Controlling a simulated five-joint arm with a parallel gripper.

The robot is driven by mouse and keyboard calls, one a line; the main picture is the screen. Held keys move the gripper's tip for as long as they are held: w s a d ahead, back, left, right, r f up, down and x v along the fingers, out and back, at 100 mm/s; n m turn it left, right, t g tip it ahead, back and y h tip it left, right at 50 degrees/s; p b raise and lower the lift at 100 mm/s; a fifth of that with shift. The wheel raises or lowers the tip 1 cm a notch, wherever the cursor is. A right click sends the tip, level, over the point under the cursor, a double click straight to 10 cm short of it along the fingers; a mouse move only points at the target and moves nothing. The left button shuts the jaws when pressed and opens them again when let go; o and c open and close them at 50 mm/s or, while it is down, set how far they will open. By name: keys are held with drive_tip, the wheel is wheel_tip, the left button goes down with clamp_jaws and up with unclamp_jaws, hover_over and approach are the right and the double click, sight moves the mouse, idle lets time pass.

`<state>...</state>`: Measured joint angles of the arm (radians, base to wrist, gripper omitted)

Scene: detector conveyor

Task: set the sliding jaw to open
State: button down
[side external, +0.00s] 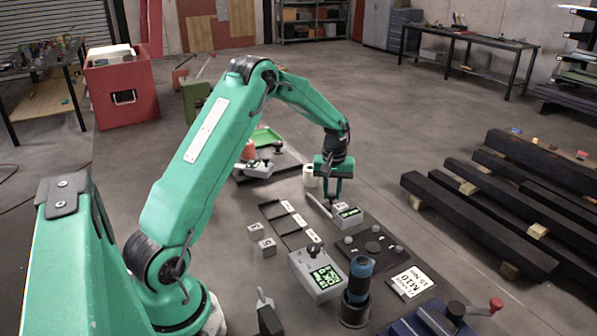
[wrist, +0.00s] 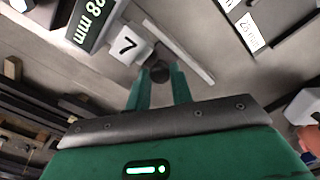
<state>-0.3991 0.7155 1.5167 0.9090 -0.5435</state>
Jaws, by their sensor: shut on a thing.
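The measuring device (side external: 347,213) is a grey box with a lit green display, in the middle of the side view. In the wrist view its dark display (wrist: 90,20) reads what looks like 28 mm. A white block marked 7 (wrist: 128,45) sits between the device and a pale straight bar (wrist: 188,58), which appears to be the sliding jaw. My gripper (side external: 336,200) is down beside the device, pointing downward. How the knob joins the bar is hidden.
Two small grey blocks (side external: 267,247) lie left of a row of labelled dark slots (side external: 298,222). A grey box with a green display (side external: 317,273) and a blue-topped cylinder (side external: 359,278) stand in front. Dark beams (side external: 480,225) lie right.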

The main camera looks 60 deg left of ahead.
drive_tip(key=shift+a, duration=2.05)
drive_tip(key=c, duration=1.2)
unclamp_jaws()
drive_tip(key=shift+c, duration=0.2)
drive_tip(key=shift+d+r, duration=0.1)
drive_tip(key=shift+r, duration=0.05)
wheel_tip(320, 180, up, 8)
drive_tip(key=shift+f, duration=0.2)
